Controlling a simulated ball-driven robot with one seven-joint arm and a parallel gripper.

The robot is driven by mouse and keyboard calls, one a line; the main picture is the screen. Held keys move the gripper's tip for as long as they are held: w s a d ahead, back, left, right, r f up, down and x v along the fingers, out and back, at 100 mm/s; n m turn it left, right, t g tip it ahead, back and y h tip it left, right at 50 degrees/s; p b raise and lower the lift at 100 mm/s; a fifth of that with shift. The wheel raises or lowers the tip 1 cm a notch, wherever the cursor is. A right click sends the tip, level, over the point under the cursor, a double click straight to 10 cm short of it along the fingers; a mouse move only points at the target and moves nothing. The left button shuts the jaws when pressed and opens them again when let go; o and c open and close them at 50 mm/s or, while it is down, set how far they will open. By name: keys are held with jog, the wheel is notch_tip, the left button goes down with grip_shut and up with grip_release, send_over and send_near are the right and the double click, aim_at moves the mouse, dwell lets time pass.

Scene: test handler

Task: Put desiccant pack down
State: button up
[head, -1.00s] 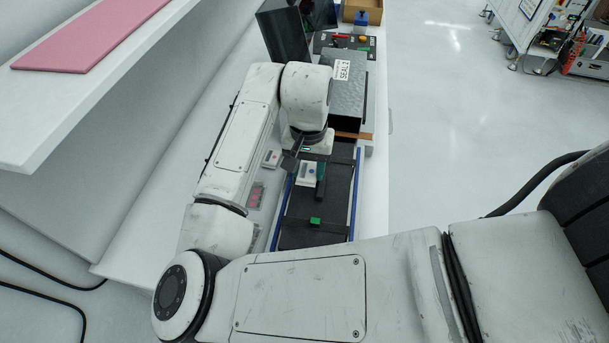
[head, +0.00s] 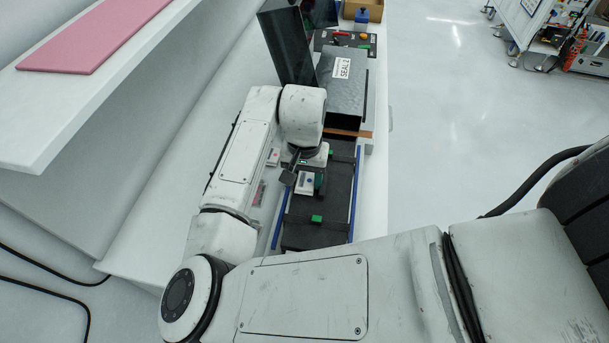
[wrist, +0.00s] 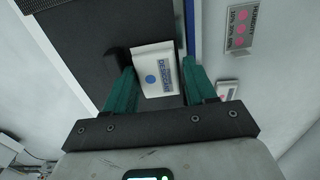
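The desiccant pack, a flat white piece with a blue dot and blue lettering, shows in the wrist view (wrist: 156,72) and the head view (head: 305,184). In the head view my gripper (head: 304,181) is over the black belt (head: 313,237) between blue rails. A dark shadow lies beside the pack. Whether the pack's underside touches the belt cannot be told.
A humidity card (wrist: 241,29) with pink dots lies left of the belt in the head view, near a small white item (head: 272,157). A green block (head: 317,218) is on the belt. A dark box marked SEAL (head: 341,88) stands beyond. A pink mat (head: 90,35) lies on the left shelf.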

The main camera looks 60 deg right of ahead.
aim_at(305, 180)
jog(key=shift+s, duration=0.1)
notch_tip(305, 180, up, 12)
jog(key=b, duration=0.1)
jog(key=shift+r+b, duration=0.2)
jog(key=shift+b, duration=0.2)
dwell(0.6)
